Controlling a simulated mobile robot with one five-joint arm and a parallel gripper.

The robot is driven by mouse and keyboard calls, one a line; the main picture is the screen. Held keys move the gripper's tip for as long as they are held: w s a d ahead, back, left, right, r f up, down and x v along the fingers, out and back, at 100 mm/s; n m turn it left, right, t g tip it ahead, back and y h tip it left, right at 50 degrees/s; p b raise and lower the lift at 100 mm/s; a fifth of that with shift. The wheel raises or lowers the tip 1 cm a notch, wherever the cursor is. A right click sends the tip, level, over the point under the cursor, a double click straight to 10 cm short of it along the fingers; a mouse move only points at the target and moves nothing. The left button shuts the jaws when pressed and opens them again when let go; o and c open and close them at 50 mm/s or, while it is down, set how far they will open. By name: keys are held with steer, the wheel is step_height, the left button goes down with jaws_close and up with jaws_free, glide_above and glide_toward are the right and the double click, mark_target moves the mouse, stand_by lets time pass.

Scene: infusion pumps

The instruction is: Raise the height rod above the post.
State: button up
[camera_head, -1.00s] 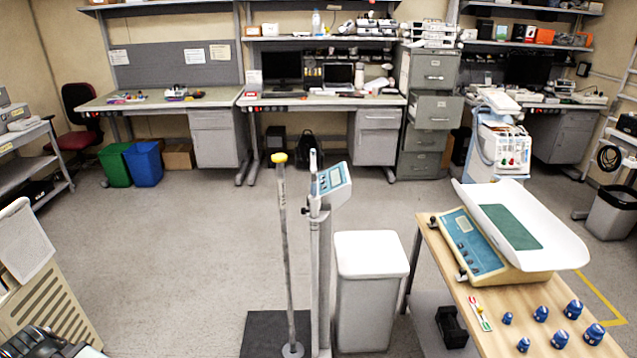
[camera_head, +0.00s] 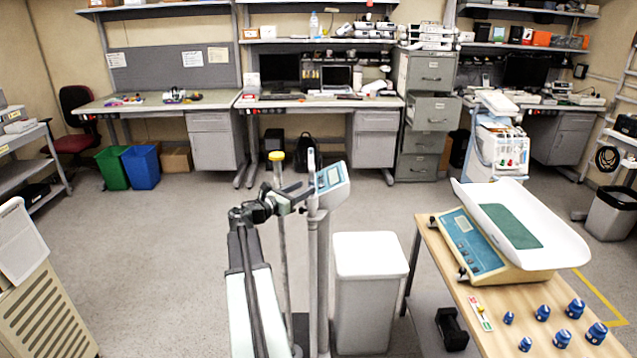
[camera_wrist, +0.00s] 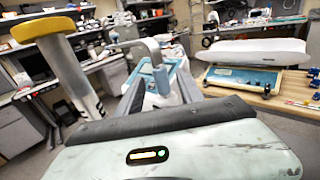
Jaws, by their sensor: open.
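The scale's grey post (camera_head: 319,270) stands upright beside the white bin, with a blue-framed display head (camera_head: 331,180) at its top. The slim pale height rod (camera_head: 311,160) sticks up just above the post, beside the display. In the wrist view the rod's grey bent top (camera_wrist: 135,45) rises in front of the display (camera_wrist: 158,82). My gripper (camera_head: 300,193) is open at the left of the post, near the rod's lower visible part. I cannot tell whether it touches the rod.
A thin yellow-capped pole (camera_head: 276,158) stands close left of the post, partly behind my arm; its cap is large in the wrist view (camera_wrist: 42,30). A white bin (camera_head: 370,285) and a wooden table (camera_head: 470,290) with a baby scale (camera_head: 515,232) stand right.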

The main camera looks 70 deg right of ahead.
steer(key=x, duration=0.7)
steer(key=shift+d, duration=0.35)
jaws_close()
stand_by(0.9)
